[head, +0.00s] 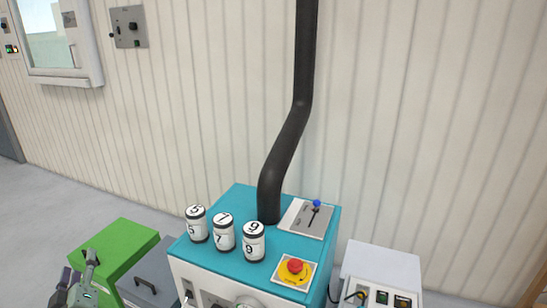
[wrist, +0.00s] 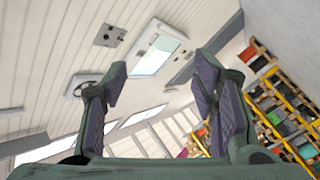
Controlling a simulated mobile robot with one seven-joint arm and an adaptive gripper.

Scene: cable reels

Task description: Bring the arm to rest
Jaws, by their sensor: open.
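My gripper (wrist: 162,85) fills the lower part of the wrist view, its two dark padded fingers spread wide apart with nothing between them. In the head view my gripper (head: 75,285) shows at the lower left corner, in front of the green box and partly cut off by the frame edge. The wrist view is tilted and looks out at the wall and window, with no object close to the fingers.
A teal-topped machine (head: 240,195) carries several numbered white cans, a black pipe (head: 287,150), a blue-knobbed lever (head: 316,205) and a red button (head: 295,266). A green box (head: 125,240) stands left, a white control box (head: 385,262) right. Shelves with reels (wrist: 285,105) show in the wrist view.

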